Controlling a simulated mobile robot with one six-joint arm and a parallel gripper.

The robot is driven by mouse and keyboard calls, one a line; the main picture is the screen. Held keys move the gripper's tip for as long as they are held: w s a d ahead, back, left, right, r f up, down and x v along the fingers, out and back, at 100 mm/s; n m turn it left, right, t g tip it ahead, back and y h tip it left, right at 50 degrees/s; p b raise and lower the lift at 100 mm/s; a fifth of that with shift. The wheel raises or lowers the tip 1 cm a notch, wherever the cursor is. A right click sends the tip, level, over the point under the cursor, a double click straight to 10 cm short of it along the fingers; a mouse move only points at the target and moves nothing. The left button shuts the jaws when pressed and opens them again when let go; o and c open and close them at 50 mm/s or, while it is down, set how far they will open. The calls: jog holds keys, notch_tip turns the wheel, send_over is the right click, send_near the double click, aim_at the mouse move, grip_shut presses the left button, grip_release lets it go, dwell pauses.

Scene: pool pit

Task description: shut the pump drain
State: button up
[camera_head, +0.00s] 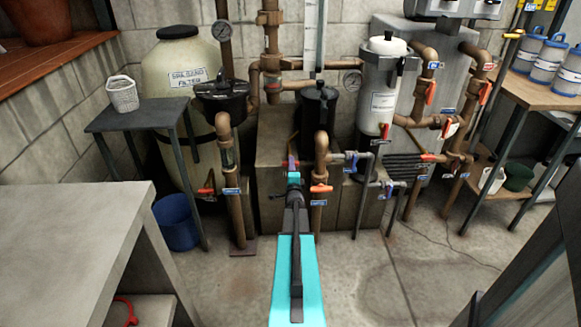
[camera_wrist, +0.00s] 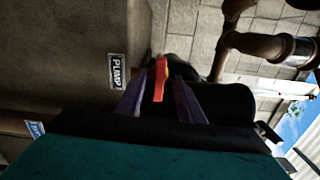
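In the wrist view, a red-orange valve lever (camera_wrist: 161,82) stands between the two purple fingers of my gripper (camera_wrist: 159,79). The fingers are apart, with a gap visible on each side of the lever. A label reading PUMP (camera_wrist: 117,71) is on the concrete block to its left; any further words are unreadable. In the head view, my gripper (camera_head: 292,163) is in front of the block, below the black pump (camera_head: 318,107). My arm hides the lever there.
A brown pipe with an orange valve (camera_head: 321,188) stands close right of my gripper. Small blue-handled valves (camera_head: 352,160) are further right. The sand filter (camera_head: 183,75) and a blue bucket (camera_head: 177,222) are left. A grey bench (camera_head: 65,240) fills the front left. Floor on the right is clear.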

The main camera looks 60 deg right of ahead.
jog(key=shift+a, duration=0.15)
jog(key=b+v, duration=0.1)
jog(key=v, duration=0.6)
jog(key=shift+b, duration=0.4)
dwell(0.4)
